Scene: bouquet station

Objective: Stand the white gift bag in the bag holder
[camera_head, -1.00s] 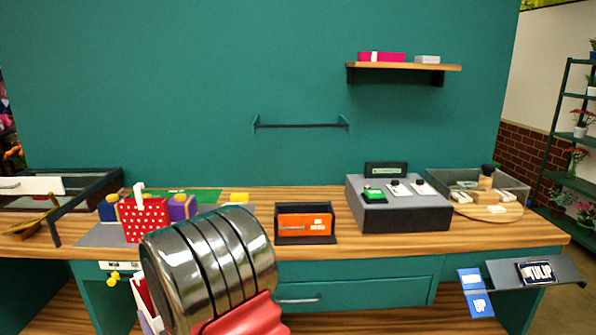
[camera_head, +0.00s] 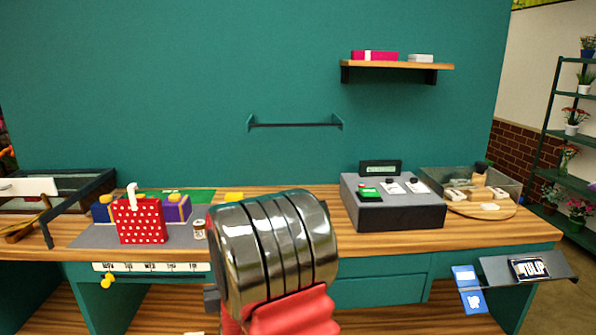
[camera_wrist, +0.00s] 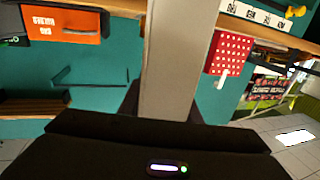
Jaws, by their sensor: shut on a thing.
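My gripper (camera_wrist: 160,112) is shut on a pale grey-white, flat-sided thing that looks like the white gift bag (camera_wrist: 172,55). In the wrist view it runs from the jaws to the top edge, and its far end is out of frame. In the head view my arm hides the bag and most of the gripper. I cannot make out the bag holder for certain. An orange lettered box (camera_wrist: 66,24) shows in the wrist view; in the head view my arm covers its place on the counter.
A red dotted bag with a white handle (camera_head: 140,221) stands on a grey mat (camera_head: 92,236), with a small jar (camera_head: 199,229) beside it. A grey register (camera_head: 392,208) stands to the right. A rail (camera_head: 295,124) and a shelf (camera_head: 398,65) are on the wall.

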